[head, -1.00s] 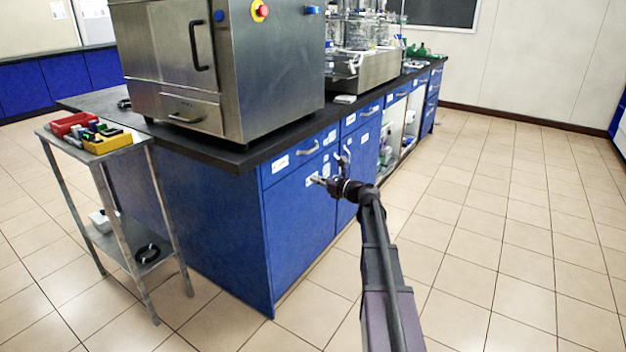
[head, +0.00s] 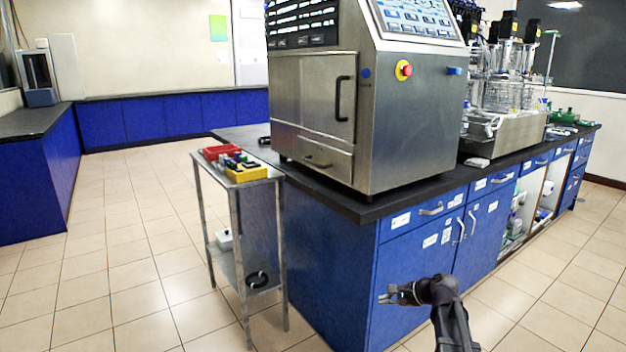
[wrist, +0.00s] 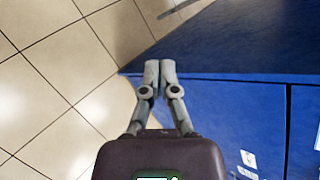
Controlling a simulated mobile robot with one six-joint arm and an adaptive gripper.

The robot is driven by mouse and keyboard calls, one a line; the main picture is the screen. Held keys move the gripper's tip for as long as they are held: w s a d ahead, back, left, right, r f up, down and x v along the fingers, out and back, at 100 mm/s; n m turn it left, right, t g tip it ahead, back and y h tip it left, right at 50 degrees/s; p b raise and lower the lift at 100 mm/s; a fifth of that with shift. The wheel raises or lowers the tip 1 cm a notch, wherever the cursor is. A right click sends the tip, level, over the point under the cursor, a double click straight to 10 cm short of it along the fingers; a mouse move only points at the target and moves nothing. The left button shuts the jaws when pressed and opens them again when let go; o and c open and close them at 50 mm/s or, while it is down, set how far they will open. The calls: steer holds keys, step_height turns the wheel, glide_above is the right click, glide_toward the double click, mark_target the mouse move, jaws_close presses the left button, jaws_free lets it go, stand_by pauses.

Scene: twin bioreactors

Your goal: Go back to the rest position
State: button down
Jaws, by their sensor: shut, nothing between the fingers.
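My gripper (head: 385,294) is at the lower right of the head view, in front of the blue cabinet doors (head: 412,275) of the lab bench. It is shut and empty. In the wrist view its two grey fingers (wrist: 158,72) meet at the tips, with the blue cabinet and the tiled floor behind them. I cannot tell how wide the gap between the gripper and the cabinet is.
A steel machine (head: 420,125) and glass bioreactors (head: 510,85) stand on the bench's black top. A small metal cart (head: 262,181) with red and yellow trays stands left of the bench. Tiled floor (head: 120,270) is open at the left.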

steer(key=s+a+f+n+g+h, duration=0.2)
steer(key=s+f+n+g+h, duration=0.15)
steer(key=s+n, duration=0.5)
steer(key=s+a+f+n+g+h, duration=0.2)
steer(key=s+f+n+g+h, duration=0.25)
steer(key=s, duration=0.75)
step_height(320, 180, up, 36)
steer(key=n+t+p, duration=0.1)
steer(key=p, duration=3.4)
steer(key=shift+n+t+h, duration=0.3)
steer(key=shift+n+t, duration=0.1)
steer(key=shift+w, duration=0.1)
